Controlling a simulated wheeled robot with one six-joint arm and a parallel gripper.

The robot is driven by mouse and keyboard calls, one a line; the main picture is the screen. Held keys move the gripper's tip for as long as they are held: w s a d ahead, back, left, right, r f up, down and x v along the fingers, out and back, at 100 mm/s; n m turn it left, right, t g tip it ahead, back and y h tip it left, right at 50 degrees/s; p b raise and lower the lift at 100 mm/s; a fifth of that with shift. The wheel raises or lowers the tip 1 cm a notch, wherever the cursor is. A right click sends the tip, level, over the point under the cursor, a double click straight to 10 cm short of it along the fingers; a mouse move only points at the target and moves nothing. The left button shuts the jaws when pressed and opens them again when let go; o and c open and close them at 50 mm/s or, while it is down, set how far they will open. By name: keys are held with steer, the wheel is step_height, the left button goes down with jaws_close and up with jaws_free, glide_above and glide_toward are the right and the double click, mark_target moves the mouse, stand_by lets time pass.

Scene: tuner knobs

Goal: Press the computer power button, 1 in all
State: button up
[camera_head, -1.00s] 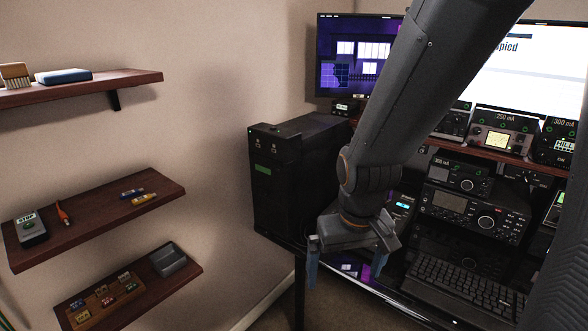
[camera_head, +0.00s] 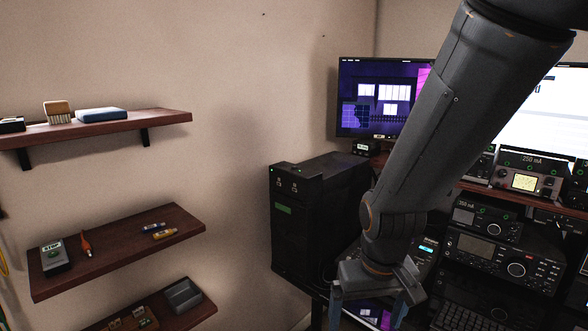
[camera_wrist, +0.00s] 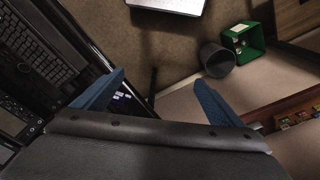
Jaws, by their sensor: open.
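The computer (camera_head: 316,215) is a black tower standing against the wall on the left end of the desk. Its front panel shows small marks near the top and a green label; I cannot tell which mark is the power button. My gripper (camera_head: 368,312) hangs in front of and to the right of the tower, pointing down and apart from it. Its blue-grey fingers are spread with nothing between them. In the wrist view my gripper (camera_wrist: 155,95) is also open and empty, with the desk edge and floor below. The tower does not show in the wrist view.
Wall shelves (camera_head: 130,255) with small items are on the left. Monitors (camera_head: 385,95) and radios (camera_head: 490,250) fill the desk at right, with a keyboard (camera_wrist: 40,55) at its front. A dark bin (camera_wrist: 215,60) and a green box (camera_wrist: 245,42) stand on the floor.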

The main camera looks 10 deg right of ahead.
jaws_close()
stand_by(1.4)
